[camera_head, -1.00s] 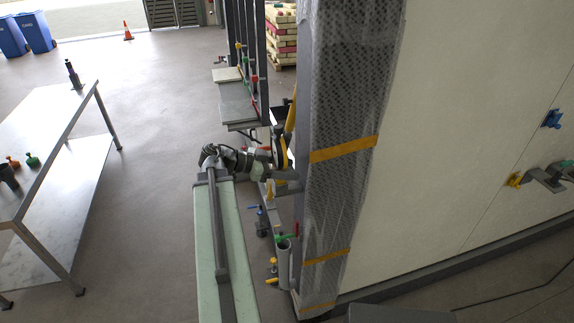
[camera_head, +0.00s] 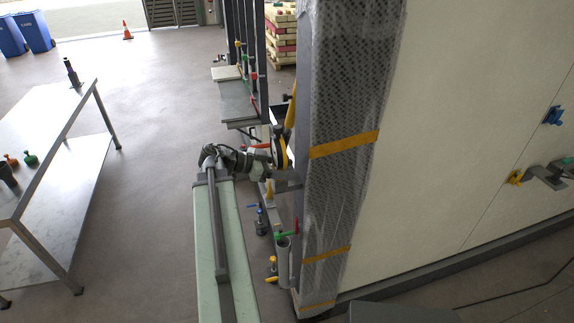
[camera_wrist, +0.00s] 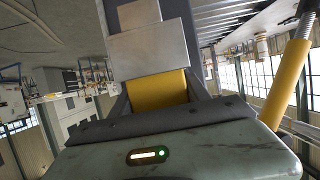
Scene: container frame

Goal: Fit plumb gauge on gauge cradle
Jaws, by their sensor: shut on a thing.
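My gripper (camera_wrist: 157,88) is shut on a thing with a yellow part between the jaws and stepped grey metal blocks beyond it. I take this to be the plumb gauge (camera_wrist: 150,48). In the head view my gripper (camera_head: 272,174) is small, beside the wrapped column, and its jaws are partly hidden. A grey piece (camera_head: 288,181) shows at its far side, close to the column's left edge. I cannot make out the gauge cradle for certain, nor whether the held thing touches anything.
The wrapped column (camera_head: 345,130) with orange straps stands just right of my gripper. A grey shelf (camera_head: 238,104) is beyond it. A grey tube (camera_head: 283,262) with coloured handles stands below. A metal table (camera_head: 50,120) is at left, with open floor between.

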